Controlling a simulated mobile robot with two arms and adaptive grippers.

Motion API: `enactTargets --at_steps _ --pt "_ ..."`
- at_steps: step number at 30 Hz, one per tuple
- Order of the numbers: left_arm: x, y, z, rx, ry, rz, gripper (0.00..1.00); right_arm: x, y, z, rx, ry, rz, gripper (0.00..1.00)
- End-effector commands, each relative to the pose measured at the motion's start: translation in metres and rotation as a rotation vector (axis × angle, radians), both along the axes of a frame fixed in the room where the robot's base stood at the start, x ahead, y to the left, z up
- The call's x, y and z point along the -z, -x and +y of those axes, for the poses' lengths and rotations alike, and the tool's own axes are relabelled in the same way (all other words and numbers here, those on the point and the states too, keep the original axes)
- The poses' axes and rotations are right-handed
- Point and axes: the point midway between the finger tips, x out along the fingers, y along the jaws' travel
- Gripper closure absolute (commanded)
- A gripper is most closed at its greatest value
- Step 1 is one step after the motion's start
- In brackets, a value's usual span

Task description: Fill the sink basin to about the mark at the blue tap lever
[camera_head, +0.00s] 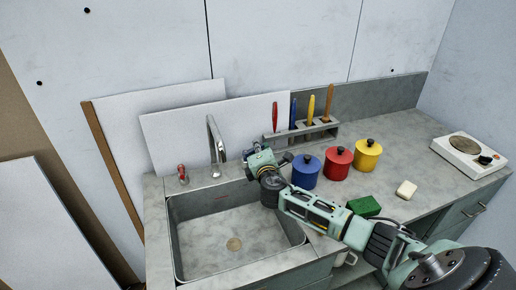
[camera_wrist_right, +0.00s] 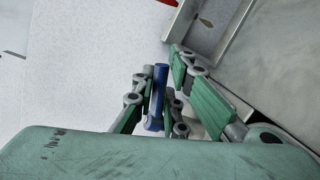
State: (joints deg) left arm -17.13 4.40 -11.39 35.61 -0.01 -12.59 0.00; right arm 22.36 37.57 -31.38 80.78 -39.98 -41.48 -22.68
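The sink basin (camera_head: 190,245) is set in the grey counter, and its drain (camera_head: 234,244) shows clearly; I see no water in it. A faint reddish mark (camera_head: 222,197) is on its back wall. The curved metal tap (camera_head: 216,145) stands behind it, with a red lever (camera_head: 182,173) to its left. My right gripper (camera_head: 252,160) is at the back right corner of the basin and hides the blue lever there. In the right wrist view the blue lever (camera_wrist_right: 157,95) stands between the fingers; whether they grip it is unclear. My left gripper is out of view.
Blue (camera_head: 306,170), red (camera_head: 338,163) and yellow (camera_head: 367,154) canisters stand right of my gripper. Behind is a tool rack (camera_head: 302,132). A green sponge (camera_head: 364,206), white block (camera_head: 406,190) and hot plate (camera_head: 468,153) lie right. Boards lean behind.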

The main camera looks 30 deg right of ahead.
Motion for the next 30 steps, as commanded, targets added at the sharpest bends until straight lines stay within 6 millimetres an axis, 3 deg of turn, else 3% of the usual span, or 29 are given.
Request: enactTargets --at_steps 3,20,30 --pt "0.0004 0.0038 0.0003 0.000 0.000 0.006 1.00 0.0000 0.0001 -0.0001 0.000 0.000 0.000 1.00" --pt "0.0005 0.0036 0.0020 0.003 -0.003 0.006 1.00 0.0007 0.0005 0.0003 0.006 0.000 0.001 1.00" --pt "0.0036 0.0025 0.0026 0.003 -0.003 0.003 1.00 0.0019 0.0056 0.0043 0.139 -0.005 0.001 1.00"
